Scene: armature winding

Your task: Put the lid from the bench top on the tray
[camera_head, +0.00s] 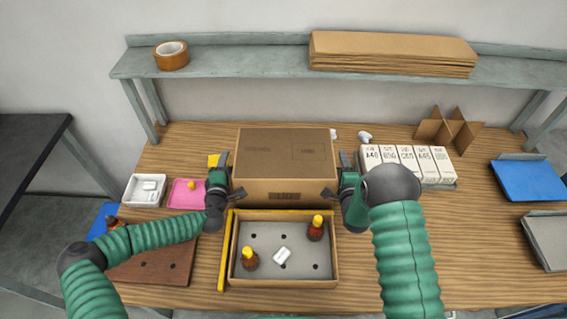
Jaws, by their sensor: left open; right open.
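The lid, a brown cardboard box shape with a closed top (286,149), sits on the bench behind the tray. The tray (333,262) is a shallow open cardboard box with a grey insert with holes. It holds two brown bottles with yellow caps (250,260) and a small white piece (282,255). My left gripper (231,179) is open at the lid's left side. My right gripper (338,179) is open at its right side. I cannot tell whether either finger touches the lid.
A yellow strip (223,252) lies along the tray's left side. White cartons (405,163) stand right of the lid. A pink tray (187,194) and white bin (145,190) are at left. A shelf (240,66) overhangs the back.

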